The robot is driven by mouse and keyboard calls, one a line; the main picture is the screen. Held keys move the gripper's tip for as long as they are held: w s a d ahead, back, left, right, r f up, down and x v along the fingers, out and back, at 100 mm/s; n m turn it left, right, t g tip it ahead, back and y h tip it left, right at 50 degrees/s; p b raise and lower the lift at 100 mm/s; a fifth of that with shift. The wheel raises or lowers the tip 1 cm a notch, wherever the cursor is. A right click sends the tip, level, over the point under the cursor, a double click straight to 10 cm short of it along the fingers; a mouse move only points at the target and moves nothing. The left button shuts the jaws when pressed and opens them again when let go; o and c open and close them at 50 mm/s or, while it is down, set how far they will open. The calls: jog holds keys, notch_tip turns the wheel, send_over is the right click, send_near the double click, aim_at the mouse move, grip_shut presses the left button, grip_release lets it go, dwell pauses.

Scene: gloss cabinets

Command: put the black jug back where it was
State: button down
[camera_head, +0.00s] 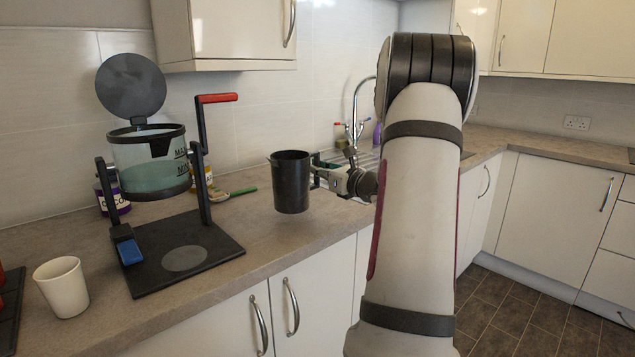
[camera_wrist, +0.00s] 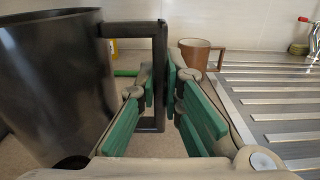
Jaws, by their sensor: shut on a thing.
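The black jug (camera_head: 291,182) is upright above the front part of the worktop (camera_head: 262,222) in the head view, seemingly a little clear of it. My gripper (camera_head: 327,178) is at the jug's right side, shut on its handle. In the wrist view the jug (camera_wrist: 55,75) fills the left side, and its square handle (camera_wrist: 158,75) runs between the green finger pads of my gripper (camera_wrist: 160,105). The black stand (camera_head: 185,250) is to the left of the jug, with a clear vessel (camera_head: 150,160) of greenish liquid held above it. A pale round patch (camera_head: 185,258) on the stand's base is bare.
A white cup (camera_head: 62,287) stands at the left front. A brown mug (camera_wrist: 200,52) stands beside the ribbed draining board (camera_wrist: 265,95). A wall cabinet (camera_head: 230,35) hangs above. The worktop between stand and jug is clear.

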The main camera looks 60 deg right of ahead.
jog(key=shift+w+d+f+b, duration=0.1)
jog(key=shift+d+f+b, duration=0.1)
jog(key=shift+f, duration=0.65)
jog(key=shift+w+d+f+b, duration=0.1)
jog(key=shift+d+f+b, duration=0.1)
jog(key=shift+f, duration=0.65)
jog(key=shift+f, duration=0.2)
jog(key=c, duration=1.7)
grip_release()
jog(key=shift+s+a, duration=0.1)
jog(key=shift+r, duration=0.2)
jog(key=p+v, duration=0.1)
jog(key=v, duration=1.1)
